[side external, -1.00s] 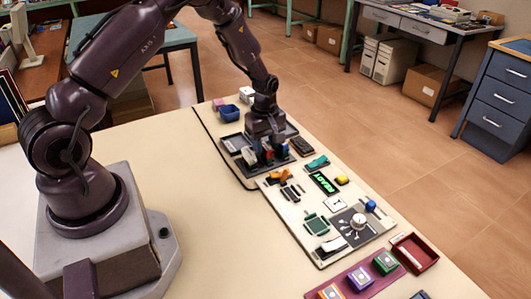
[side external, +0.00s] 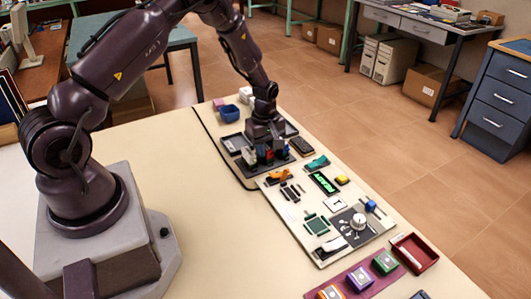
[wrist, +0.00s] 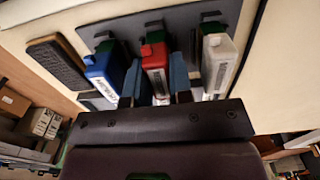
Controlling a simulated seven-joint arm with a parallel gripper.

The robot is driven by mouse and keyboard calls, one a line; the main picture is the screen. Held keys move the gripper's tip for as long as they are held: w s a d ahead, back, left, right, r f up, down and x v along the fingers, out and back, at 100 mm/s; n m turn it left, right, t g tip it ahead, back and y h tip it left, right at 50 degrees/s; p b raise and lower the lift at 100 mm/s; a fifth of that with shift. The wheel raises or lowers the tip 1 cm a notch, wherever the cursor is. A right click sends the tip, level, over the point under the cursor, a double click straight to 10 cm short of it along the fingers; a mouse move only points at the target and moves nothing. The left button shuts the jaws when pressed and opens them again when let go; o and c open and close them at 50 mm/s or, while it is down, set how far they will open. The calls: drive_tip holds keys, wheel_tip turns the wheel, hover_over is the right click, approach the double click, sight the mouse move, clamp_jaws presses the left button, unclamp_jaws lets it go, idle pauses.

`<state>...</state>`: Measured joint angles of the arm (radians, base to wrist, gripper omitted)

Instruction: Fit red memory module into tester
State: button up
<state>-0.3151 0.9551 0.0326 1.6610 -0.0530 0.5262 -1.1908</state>
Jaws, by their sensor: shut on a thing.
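My gripper (wrist: 158,88) is shut on the red memory module (wrist: 153,58), with one light-blue finger on each side of it. In the wrist view the red module stands between a blue module (wrist: 104,68) and a white module (wrist: 219,58). The far ends of all three meet dark holders on a dark grey plate (wrist: 185,20). I cannot tell whether the red module is seated or lifted slightly. In the side view my gripper (side external: 265,158) is low over the plate, and the modules are partly hidden. Which unit is the tester is unclear.
A blue bin (side external: 229,113) stands behind my gripper.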

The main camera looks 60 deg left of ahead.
sight(268, 147)
drive_tip(key=shift+r, duration=3.25)
drive_tip(key=o, duration=0.3)
drive_tip(key=shift+c, duration=1.3)
drive_tip(key=shift+w+d, duration=0.15)
drive_tip(key=shift+d, duration=0.2)
drive_tip(key=s+d, duration=0.1)
drive_tip(key=d, duration=1.3)
drive_tip(key=shift+s+a+f, duration=0.1)
drive_tip(key=shift+s+f, duration=0.05)
drive_tip(key=shift+f, duration=2.3)
